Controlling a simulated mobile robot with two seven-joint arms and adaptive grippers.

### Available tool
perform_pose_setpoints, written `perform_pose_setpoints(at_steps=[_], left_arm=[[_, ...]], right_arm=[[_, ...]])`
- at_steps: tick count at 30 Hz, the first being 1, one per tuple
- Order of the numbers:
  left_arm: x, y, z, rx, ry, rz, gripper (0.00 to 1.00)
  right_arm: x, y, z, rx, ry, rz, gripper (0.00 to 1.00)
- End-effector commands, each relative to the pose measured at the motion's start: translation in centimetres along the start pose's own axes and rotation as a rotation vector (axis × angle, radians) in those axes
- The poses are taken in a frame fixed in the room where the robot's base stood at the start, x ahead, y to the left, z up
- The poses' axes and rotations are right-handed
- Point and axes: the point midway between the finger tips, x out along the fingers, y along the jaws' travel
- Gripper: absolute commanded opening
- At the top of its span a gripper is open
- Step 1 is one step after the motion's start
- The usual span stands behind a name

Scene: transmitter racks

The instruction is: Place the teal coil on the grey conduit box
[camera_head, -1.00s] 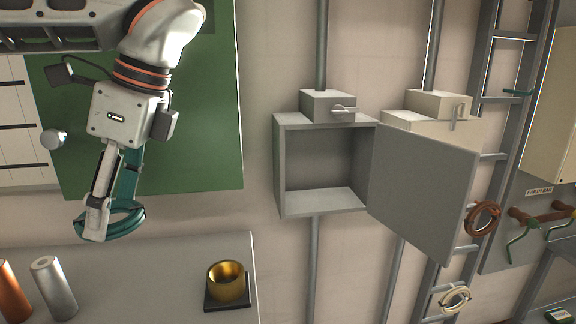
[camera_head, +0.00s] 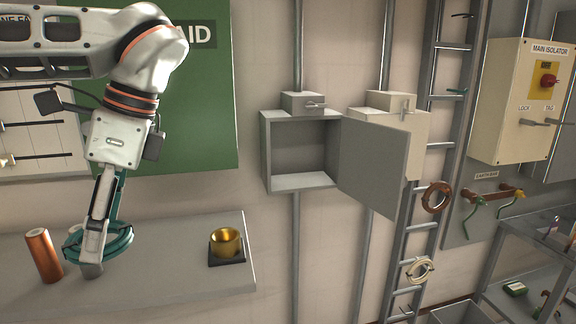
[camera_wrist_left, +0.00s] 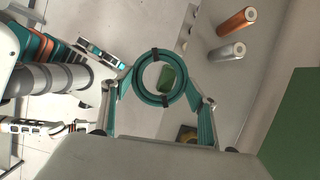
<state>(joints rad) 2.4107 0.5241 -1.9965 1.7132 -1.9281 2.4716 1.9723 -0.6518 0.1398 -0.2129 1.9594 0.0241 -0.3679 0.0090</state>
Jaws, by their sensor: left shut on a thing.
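The teal coil (camera_head: 72,246) hangs in my left gripper (camera_head: 92,268) at the lower left of the head view, over the grey bench. In the left wrist view the coil (camera_wrist_left: 136,83) is a round ring with dark ties, between the two fingers of the gripper (camera_wrist_left: 158,98). The grey conduit box (camera_head: 267,155) is on the wall, to the right of the coil and well apart from it. Its front is open, its door (camera_head: 372,165) swings out to the right, and the inside looks empty. My right gripper is not in view.
A grey bench (camera_head: 180,285) holds a copper cylinder (camera_head: 43,258) and a gold cup (camera_head: 225,240) on a dark base. A cream box (camera_head: 417,130) stands behind the open door. A cable ladder (camera_head: 440,145) carries a brown coil (camera_head: 436,197) and a cream coil (camera_head: 419,270).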

Motion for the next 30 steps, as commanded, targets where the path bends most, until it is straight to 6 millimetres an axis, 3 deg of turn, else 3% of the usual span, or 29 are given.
perform_pose_setpoints(at_steps=[8,15,21,30], left_arm=[[5.1,-1.4,-3.8,-0.355,-0.002,0.159,0.35],[9.5,-1.9,-6.4,-0.676,-0.002,0.289,0.35],[11.3,-2.0,-7.4,-0.815,0.000,0.342,0.35],[12.5,-2.1,-7.9,-0.832,-0.005,0.343,0.35]], right_arm=[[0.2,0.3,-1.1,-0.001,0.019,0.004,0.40],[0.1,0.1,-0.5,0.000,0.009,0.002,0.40],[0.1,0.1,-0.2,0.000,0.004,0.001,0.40],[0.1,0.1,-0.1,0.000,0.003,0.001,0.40]])
